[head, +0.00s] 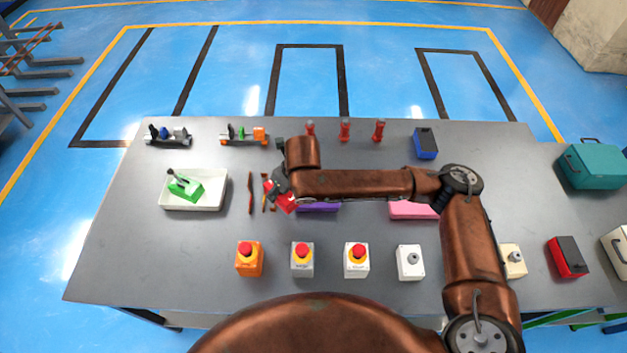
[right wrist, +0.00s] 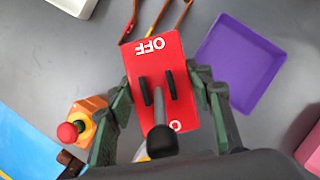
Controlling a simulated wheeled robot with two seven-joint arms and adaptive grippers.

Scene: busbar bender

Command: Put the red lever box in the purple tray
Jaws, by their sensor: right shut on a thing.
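The red lever box (right wrist: 160,80) is held between the fingers of my right gripper (right wrist: 163,95), with its "OFF" marking and black-knobbed lever facing the wrist camera. In the head view the red lever box (head: 284,199) shows partly beneath my right gripper (head: 278,190), left of the purple tray. The purple tray (right wrist: 240,65) lies to the right of the held box in the right wrist view and looks empty there. In the head view the purple tray (head: 318,208) is mostly hidden behind my right arm. My left gripper is not in view.
A white tray (head: 193,204) with a green lever box (head: 184,186) stands on the left. Thin brown strips (head: 250,193) lie beside the held box. A pink tray (head: 413,210) is to the right. Several button boxes, including an orange one (head: 249,262), line the front.

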